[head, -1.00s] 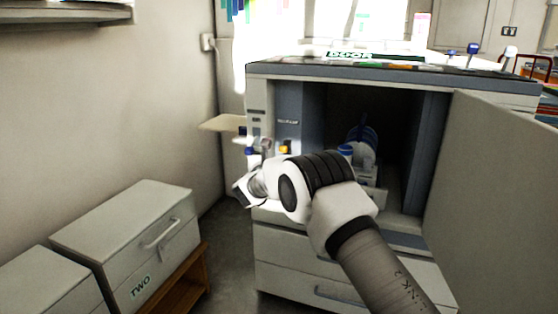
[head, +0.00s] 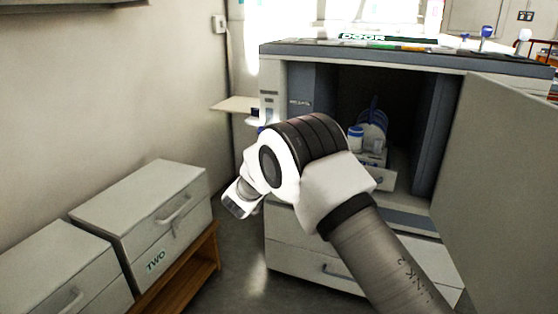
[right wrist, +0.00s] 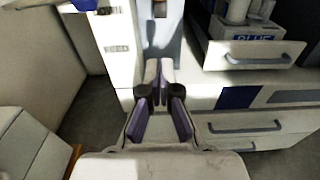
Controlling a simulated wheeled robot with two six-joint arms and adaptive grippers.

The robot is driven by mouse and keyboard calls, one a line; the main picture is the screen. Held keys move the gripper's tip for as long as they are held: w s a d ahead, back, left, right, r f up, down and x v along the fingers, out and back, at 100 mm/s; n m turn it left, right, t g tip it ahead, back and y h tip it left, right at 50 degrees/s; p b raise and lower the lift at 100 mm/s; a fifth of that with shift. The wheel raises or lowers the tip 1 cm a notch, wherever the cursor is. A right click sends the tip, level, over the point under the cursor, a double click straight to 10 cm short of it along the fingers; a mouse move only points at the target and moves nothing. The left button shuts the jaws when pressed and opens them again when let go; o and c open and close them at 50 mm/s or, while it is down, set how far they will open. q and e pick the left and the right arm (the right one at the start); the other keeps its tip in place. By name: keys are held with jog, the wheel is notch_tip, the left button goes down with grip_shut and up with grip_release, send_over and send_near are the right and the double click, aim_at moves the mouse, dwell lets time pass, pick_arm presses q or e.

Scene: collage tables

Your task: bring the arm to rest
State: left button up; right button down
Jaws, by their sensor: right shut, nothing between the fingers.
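My right arm reaches in from the lower right of the head view, its white wrist bent in front of the open cabinet (head: 300,45). In the right wrist view my right gripper (right wrist: 158,72) is shut, its fingers together with nothing between them. In the head view the fingers are hard to make out at the arm's far end. My left gripper is in neither current view.
The cabinet door (head: 500,170) stands open at the right. A pulled-out tray marked BLUE (right wrist: 255,52) holds white containers. Drawer box TWO (head: 140,205) stands on a wooden stand (head: 185,275) at the left. Floor (head: 240,255) shows between them.

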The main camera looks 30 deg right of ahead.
dwell(0.3)
jog(key=s+d+f+n+g+y+p, duration=0.15)
jog(key=s+f+n, duration=0.35)
jog(key=f, duration=0.7)
jog(key=s+f+n+y, duration=0.25)
jog(key=s+f, duration=0.35)
jog(key=f, duration=0.5)
jog(key=s+a+f+n+g+y, duration=0.25)
jog(key=s+f+n, duration=0.25)
jog(key=s+n, duration=0.4)
jog(key=s+a+f+n+g+y, duration=0.25)
jog(key=s+f+n, duration=0.35)
jog(key=s, duration=0.6)
jog(key=s+a+f+n+g+y, duration=0.2)
jog(key=s+a+f+n, duration=0.15)
jog(key=s+n, duration=0.6)
jog(key=s+a+r+n+g+y, duration=0.1)
jog(key=s+a+n+g+y, duration=0.25)
jog(key=s+n, duration=0.7)
notch_tip(320, 180, up, 38)
jog(key=w+n+h+p, duration=0.1)
jog(key=w+n+p, duration=0.1)
jog(key=p, duration=3.6)
jog(key=shift+a+r+n+t, duration=0.15)
jog(key=shift+a+n+t, duration=0.25)
jog(key=shift+n, duration=0.15)
